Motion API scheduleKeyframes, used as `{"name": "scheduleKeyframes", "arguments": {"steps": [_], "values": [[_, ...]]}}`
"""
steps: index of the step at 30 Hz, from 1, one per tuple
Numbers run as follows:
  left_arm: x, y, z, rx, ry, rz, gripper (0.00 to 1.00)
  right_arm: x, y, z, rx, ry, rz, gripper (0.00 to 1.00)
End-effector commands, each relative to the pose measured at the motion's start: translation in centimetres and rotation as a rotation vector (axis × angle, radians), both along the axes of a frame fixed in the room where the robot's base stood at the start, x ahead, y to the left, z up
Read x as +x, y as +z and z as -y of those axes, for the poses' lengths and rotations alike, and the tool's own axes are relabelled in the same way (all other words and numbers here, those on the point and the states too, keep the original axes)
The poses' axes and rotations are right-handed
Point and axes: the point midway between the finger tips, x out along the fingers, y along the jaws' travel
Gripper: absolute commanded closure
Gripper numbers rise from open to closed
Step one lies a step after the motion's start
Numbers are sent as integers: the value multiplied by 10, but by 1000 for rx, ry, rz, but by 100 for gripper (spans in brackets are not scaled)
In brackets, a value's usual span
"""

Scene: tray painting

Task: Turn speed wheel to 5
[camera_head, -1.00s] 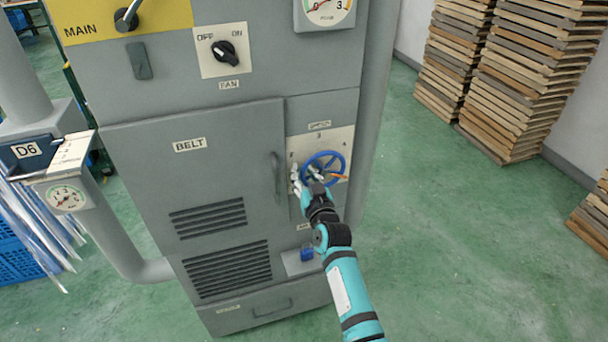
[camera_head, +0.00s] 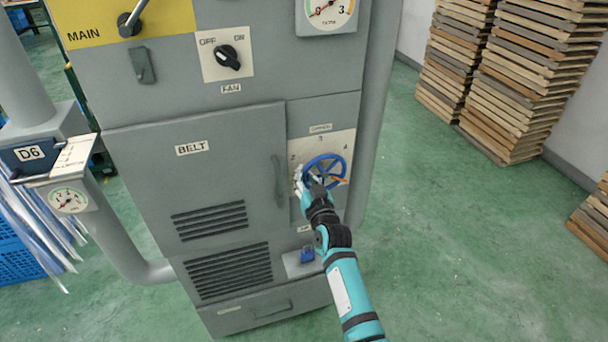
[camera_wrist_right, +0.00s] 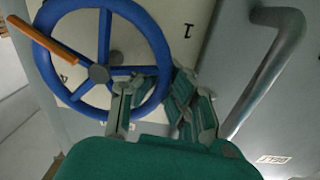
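The blue speed wheel (camera_head: 324,157) sits on a pale dial plate (camera_head: 345,138) at the lower right of the grey cabinet. The numbers 2, 3 and 4 show around it. An orange piece on the wheel (camera_head: 340,181) points to the right, below the 4. In the wrist view the wheel (camera_wrist_right: 158,45) is at the left, its orange piece (camera_wrist_right: 48,38) at upper left and a 1 beside the rim. My right gripper (camera_head: 304,174) is at the wheel's left side. Its fingers (camera_wrist_right: 162,85) close around the rim, one inside, one outside. My left gripper is out of view.
A cabinet door handle (camera_head: 278,180) stands out just left of the wheel and close to my gripper in the wrist view (camera_wrist_right: 275,70). A blue item (camera_head: 307,255) is below. Stacked wooden frames (camera_head: 500,80) stand at the right; green floor between is clear.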

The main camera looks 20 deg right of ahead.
Motion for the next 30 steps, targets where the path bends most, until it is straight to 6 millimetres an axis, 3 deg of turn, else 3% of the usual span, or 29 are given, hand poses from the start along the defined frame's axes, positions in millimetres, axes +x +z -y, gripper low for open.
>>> {"name": "scheduleKeyframes", "arguments": {"steps": [3, 12, 23, 30], "values": [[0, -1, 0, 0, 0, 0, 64, -1, -3, 2, 5, -3, -3, 98], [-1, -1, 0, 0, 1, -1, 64, 0, -2, 1, 3, -2, -1, 61], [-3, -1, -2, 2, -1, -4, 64, -9, -2, 0, 2, -1, -1, 61], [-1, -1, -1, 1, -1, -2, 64, -55, -3, 1, 2, -3, -3, 61]]}}
